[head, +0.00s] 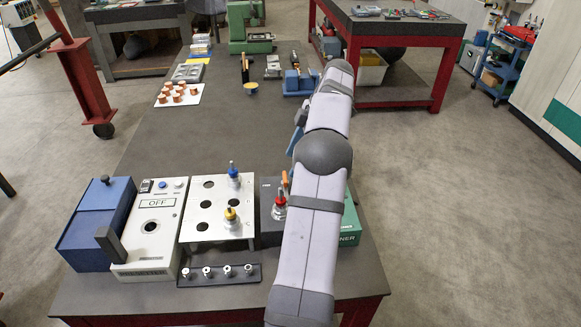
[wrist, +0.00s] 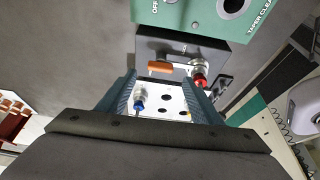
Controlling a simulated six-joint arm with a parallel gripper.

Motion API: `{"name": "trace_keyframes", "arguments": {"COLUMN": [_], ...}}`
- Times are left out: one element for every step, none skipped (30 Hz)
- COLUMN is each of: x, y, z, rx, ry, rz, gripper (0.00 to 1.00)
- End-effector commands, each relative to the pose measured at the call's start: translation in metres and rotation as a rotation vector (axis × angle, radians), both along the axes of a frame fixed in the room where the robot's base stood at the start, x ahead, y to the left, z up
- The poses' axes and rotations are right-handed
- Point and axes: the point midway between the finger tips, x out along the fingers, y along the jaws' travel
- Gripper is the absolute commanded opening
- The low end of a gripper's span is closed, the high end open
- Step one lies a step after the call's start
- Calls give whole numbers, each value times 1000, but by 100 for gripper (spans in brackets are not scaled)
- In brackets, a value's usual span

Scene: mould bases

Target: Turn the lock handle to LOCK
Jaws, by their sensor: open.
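The lock handle is a short orange lever (wrist: 160,68) on a dark grey block (wrist: 150,45) in the wrist view. It lies roughly across the picture. In the head view the orange lever (head: 285,180) shows at the top of the dark block (head: 267,230), partly behind my arm. A tool holder with a red top (wrist: 199,80) stands in the block beside the lever. My gripper (wrist: 163,80) is open and empty, its fingers apart below the lever in the wrist picture, not visibly touching it. Any LOCK marking is too small to read. The fingers are hidden in the head view.
A green taper cleaner (head: 350,225) adjoins the block on the right. A white plate (head: 217,210) with blue-topped and yellow-topped holders stands on the left, with a grey box marked OFF (head: 152,225) beyond. The bench (head: 190,130) is clear in the middle.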

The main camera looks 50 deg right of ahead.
Motion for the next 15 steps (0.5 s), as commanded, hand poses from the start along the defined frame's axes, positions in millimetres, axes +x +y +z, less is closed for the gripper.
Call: {"name": "trace_keyframes", "arguments": {"x": [-1,-2,-2,-3,-3,-4,-4,-5,-5,-5,-5,-5,-5,-5,-5], "y": [-2,-3,-3,-4,-4,-4,-4,-5,-5,-5,-5,-5,-5,-5,-5], "z": [4,7,9,11,12,14,15,15,16,17,17,17,17,17,17], "rx": [-1,-1,0,-1,0,1,1,1,0,0,0,1,1,1,1], "ry": [-1,-1,0,-1,0,1,1,1,0,0,0,1,1,1,1], "rz": [-1,0,0,0,-1,-1,-1,-1,-1,-1,-1,-1,-1,-1,-1], "gripper": [59,59,59,59,59,59,59,59,59,59,59,59,59,59,59]}}
